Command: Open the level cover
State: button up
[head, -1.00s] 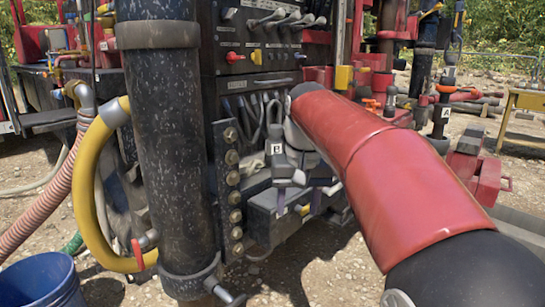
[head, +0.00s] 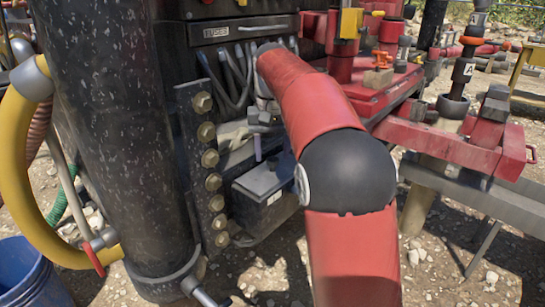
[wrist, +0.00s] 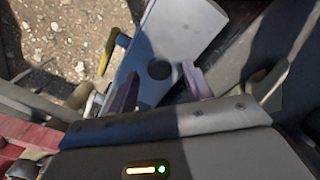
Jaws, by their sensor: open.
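My gripper (wrist: 160,72) shows in the wrist view with its two purple fingers spread apart and nothing between them. Beyond the fingertips lies a flat pale grey panel (wrist: 182,32) with a dark round spot (wrist: 159,69). I cannot tell whether this panel is the level cover, or whether the fingers touch it. No part clearly marked as a level cover shows.
A thick black post (head: 115,130) and a bolted plate (head: 205,165) stand left of my gripper. Grey cables (head: 232,80) hang behind it. A red frame (head: 450,145) lies to the right. A blue bucket (head: 30,275) is at the lower left.

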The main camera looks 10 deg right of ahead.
jog(key=shift+f, duration=0.65)
